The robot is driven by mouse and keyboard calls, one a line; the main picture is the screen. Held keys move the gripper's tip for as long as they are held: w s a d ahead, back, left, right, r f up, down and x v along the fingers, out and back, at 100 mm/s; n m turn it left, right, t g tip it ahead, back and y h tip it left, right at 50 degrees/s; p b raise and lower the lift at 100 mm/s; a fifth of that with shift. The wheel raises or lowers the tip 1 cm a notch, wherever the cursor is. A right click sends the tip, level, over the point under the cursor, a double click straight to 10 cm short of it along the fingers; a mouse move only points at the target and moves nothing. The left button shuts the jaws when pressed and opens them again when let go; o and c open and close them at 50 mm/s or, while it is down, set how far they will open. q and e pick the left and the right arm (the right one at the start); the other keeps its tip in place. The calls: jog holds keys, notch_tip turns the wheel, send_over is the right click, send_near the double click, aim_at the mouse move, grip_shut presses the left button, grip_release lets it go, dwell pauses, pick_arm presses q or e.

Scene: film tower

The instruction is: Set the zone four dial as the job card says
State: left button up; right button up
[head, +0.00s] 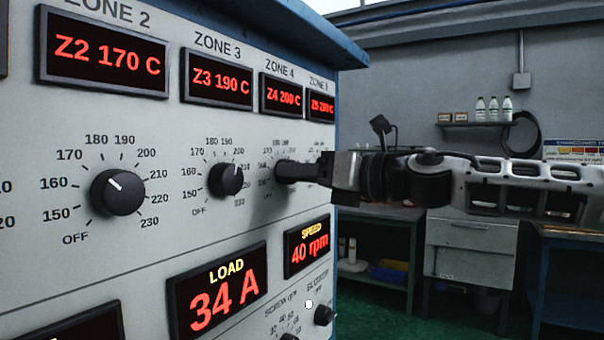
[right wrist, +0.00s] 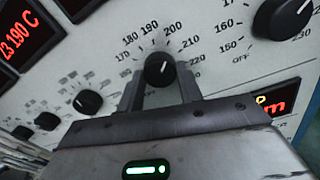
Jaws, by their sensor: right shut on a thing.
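The zone four dial (right wrist: 159,70) is a round black knob with a white pointer, seen between my right fingers in the right wrist view. Its pointer looks upward, roughly toward the 190 to 200 marks; the exact setting is too small to tell. My right gripper (head: 284,172) is shut on it and hides most of it in the head view. The zone four display (head: 282,96) reads Z4 200 C in red. No job card can be made out. My left gripper is out of view.
The zone three dial (head: 226,179) and zone two dial (head: 118,192) sit left of my right gripper on the panel. The load display (head: 218,290) and speed display (head: 307,246) are below. A bench and drawers (head: 470,250) stand behind at right.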

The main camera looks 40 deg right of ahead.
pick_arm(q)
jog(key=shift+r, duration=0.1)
pick_arm(e)
jog(key=shift+m, duration=2.6)
jog(key=o, duration=1)
pick_arm(q)
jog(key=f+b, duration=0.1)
jog(key=b, duration=0.1)
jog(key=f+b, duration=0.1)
jog(key=b, duration=0.2)
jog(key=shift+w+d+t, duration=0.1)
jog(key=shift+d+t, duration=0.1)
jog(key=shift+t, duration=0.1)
pick_arm(e)
jog(key=v, duration=1.6)
